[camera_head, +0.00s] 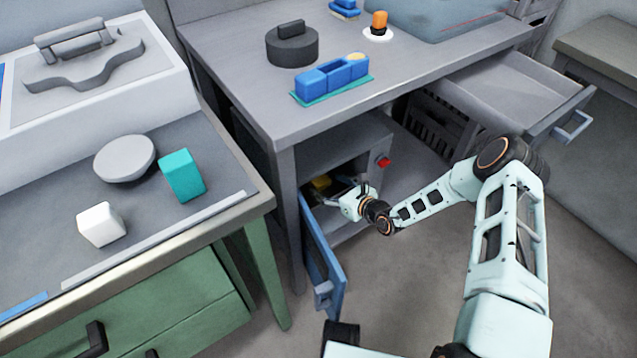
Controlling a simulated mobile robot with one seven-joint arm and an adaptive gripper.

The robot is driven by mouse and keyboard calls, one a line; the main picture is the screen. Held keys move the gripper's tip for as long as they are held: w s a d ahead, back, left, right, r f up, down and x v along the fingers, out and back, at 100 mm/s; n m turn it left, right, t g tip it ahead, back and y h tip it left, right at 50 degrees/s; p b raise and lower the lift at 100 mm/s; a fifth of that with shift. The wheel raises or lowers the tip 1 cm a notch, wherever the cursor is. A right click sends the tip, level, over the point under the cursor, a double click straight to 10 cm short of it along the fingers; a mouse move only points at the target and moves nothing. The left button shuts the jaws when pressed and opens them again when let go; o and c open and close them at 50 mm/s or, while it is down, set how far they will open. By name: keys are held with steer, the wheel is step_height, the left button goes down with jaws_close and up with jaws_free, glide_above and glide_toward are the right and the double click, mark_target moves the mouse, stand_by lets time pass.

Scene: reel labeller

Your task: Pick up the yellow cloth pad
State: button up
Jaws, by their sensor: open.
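A small yellow patch, likely the yellow cloth pad (321,183), shows inside the open cabinet (345,150) under the grey desk. It lies just to the left of and beyond my gripper (340,197), and most of it is in shadow or hidden. My gripper reaches into the cabinet opening with its fingers pointing left. The fingers are small in this view, open, and hold nothing that I can see. I cannot tell whether they touch the pad.
The blue cabinet door (322,255) stands open just left of my gripper. An open drawer (510,95) sticks out above and right of my arm. The grey desk top (230,60) is above the cabinet. A green workbench (180,300) stands at left. The floor in front is clear.

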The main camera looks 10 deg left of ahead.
mark_target(322, 181)
steer(key=b+x, duration=0.2)
steer(key=x, duration=0.3)
steer(key=shift+w+a, duration=0.15)
steer(key=shift+w, duration=0.1)
steer(key=shift+r, duration=0.1)
steer(key=c, duration=1.1)
